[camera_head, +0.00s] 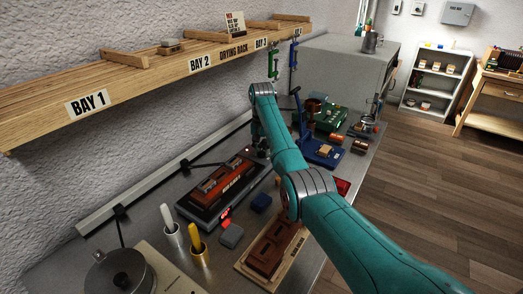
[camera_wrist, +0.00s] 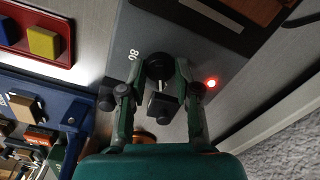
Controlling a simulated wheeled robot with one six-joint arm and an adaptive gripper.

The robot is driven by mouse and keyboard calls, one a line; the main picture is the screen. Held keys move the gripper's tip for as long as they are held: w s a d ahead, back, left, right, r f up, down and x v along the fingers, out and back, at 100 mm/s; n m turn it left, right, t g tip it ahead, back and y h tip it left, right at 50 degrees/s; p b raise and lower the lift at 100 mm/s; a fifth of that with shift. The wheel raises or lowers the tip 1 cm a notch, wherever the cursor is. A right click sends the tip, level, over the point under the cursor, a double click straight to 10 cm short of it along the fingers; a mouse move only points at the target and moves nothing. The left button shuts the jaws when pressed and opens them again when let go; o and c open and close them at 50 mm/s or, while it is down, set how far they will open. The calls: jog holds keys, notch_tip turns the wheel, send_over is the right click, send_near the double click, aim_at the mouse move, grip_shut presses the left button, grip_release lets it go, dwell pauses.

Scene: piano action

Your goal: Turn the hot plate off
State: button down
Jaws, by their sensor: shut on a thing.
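The hot plate (camera_head: 186,213) is a dark slab on the steel bench with a brown block on top. Its grey edge also shows in the wrist view (camera_wrist: 200,50). A round black knob (camera_wrist: 159,64) sits on that edge, with the marking "80" beside it. A small red lamp (camera_wrist: 211,83) glows to the right of the knob. My gripper (camera_wrist: 157,78) is shut on the knob, with a finger on either side of it. In the head view my arm's end reaches the far end of the hot plate, and the knob is hidden.
A wooden mould (camera_head: 262,268) lies at the front of the bench. White and yellow-handled tools stand in cups (camera_head: 198,250) near the hot plate. A blue stand (camera_head: 322,155) is right of my arm. A wooden drying rack (camera_head: 160,75) hangs above on the wall.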

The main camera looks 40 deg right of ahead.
aim_at(262, 151)
jog(key=n, duration=1.2)
jog(key=shift+n, duration=0.4)
dwell(0.3)
jog(key=c, duration=0.8)
grip_release()
notch_tip(262, 151, up, 12)
